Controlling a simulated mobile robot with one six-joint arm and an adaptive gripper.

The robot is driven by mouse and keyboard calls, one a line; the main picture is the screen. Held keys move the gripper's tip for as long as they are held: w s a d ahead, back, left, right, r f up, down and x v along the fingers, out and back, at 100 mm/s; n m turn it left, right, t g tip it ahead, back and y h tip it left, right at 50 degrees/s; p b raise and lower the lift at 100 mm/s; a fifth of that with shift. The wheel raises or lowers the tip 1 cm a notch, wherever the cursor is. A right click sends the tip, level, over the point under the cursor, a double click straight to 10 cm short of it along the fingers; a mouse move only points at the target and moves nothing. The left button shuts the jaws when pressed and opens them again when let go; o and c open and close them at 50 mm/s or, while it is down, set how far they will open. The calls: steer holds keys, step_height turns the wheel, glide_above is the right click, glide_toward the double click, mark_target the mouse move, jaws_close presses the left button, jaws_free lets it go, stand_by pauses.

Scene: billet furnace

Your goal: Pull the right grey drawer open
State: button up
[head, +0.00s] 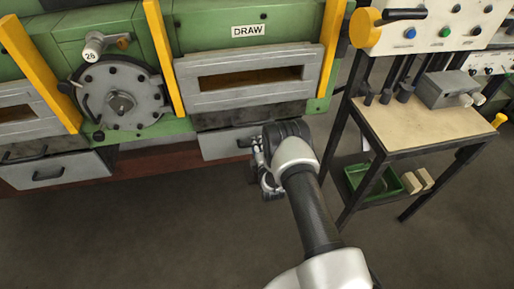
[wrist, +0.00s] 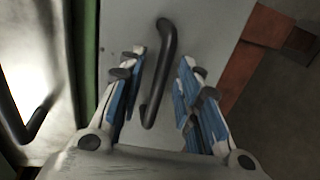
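The right grey drawer (head: 221,145) is low on the green furnace front, under the opening below the DRAW sign; my arm hides its right part in the head view. In the wrist view its grey front (wrist: 215,45) fills the middle, with a black bar handle (wrist: 166,60). My gripper (wrist: 160,80) is open, with one blue-padded finger on each side of the handle's lower part. I see gaps between pads and handle, and cannot tell how deep the handle sits between them. In the head view my gripper (head: 264,172) is at the drawer front, its fingers mostly hidden.
The left grey drawer (head: 85,168) is at the far left. A bench (head: 425,122) with a metal box and a lower shelf holding a green bin (head: 360,183) stands right of my arm. A second black handle (wrist: 28,125) shows in the wrist view. The front floor is clear.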

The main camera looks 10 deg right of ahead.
steer(key=shift+w, duration=0.45)
jaws_close()
stand_by(0.6)
